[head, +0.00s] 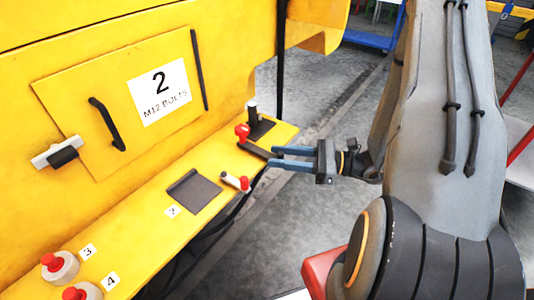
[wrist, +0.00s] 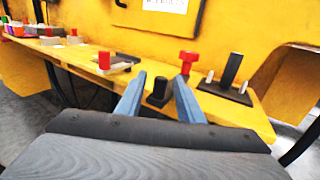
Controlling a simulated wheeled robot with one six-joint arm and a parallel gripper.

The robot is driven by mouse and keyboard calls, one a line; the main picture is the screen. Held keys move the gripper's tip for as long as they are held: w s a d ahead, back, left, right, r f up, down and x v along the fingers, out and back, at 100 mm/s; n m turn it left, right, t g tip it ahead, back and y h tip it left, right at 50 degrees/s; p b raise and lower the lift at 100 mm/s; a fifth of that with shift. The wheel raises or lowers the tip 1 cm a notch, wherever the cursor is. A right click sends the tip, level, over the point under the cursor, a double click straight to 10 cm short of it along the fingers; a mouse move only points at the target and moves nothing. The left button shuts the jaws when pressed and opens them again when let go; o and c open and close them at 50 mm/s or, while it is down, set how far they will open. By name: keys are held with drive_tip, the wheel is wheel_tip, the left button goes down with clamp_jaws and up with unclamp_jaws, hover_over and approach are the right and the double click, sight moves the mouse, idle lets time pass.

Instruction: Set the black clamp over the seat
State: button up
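A black bar with a red knob (head: 242,131), which looks like the black clamp (head: 256,150), lies at the shelf's front edge in the head view. In the wrist view a black block (wrist: 158,92) shows between my fingers, with the red knob (wrist: 188,60) behind the right finger. My gripper (head: 271,157) has its two blue fingers apart around the bar's near end, with gaps visible beside the block (wrist: 160,77). A flat dark plate (head: 194,191) and a black base with an upright post (head: 260,129) lie on the shelf. I cannot tell which is the seat.
The yellow shelf (head: 150,215) also carries red-topped knobs (head: 60,266) farther left. Two silver pins (wrist: 243,87) stand by the post. A hatch (head: 120,100) with handles is above. Grey floor lies in front.

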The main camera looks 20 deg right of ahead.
sight(267, 155)
drive_tip(key=shift+p+x, duration=0.5)
drive_tip(key=shift+x, duration=1.6)
clamp_jaws()
